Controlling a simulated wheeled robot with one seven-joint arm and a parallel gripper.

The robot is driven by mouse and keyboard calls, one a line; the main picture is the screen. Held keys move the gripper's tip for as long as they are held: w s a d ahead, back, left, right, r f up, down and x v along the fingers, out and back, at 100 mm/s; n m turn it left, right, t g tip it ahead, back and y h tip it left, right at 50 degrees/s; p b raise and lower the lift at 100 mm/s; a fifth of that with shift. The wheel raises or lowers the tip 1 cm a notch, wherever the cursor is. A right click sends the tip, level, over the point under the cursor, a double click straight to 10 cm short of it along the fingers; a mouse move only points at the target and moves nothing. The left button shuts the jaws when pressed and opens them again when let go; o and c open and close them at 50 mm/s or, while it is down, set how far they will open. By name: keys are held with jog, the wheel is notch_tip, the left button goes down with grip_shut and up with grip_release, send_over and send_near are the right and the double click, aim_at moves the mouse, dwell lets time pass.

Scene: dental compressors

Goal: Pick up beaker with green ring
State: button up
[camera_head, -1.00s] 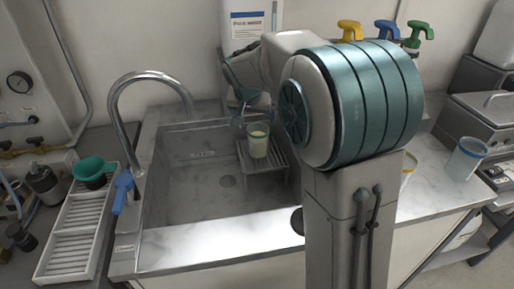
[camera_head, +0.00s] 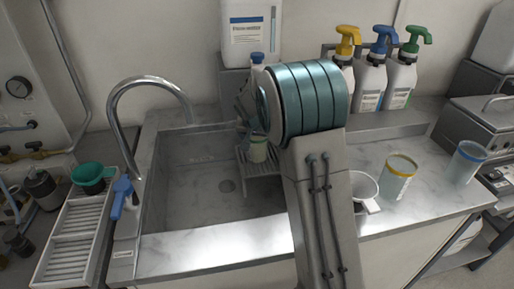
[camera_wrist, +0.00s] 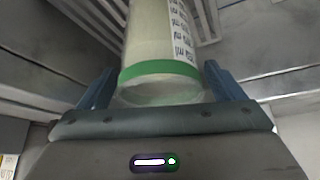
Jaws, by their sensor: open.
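The beaker with the green ring (camera_head: 258,150) stands on a small slatted rack (camera_head: 262,168) in the right part of the sink. My arm hides part of it in the head view. In the wrist view the beaker (camera_wrist: 160,60) is close, its green band near its rim, with pale contents. My gripper (camera_wrist: 160,88) has its two blue fingers on either side of the beaker's rim end. The fingers are open; whether either touches the glass cannot be told. In the head view my arm hides the gripper's fingertips.
A yellow-ringed beaker (camera_head: 398,178), a blue-ringed beaker (camera_head: 467,162) and a white cup (camera_head: 363,188) stand on the right counter. A curved faucet (camera_head: 150,85) rises at the sink's left. Pump bottles (camera_head: 372,80) line the back ledge.

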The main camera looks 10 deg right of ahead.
jog(key=c, duration=1.3)
jog(key=shift+s+r, duration=0.15)
jog(key=shift+r, duration=0.3)
notch_tip(320, 180, up, 6)
jog(key=s+b, duration=0.1)
jog(key=s, duration=1.8)
jog(key=shift+s+b, duration=0.3)
jog(key=shift+b, duration=0.1)
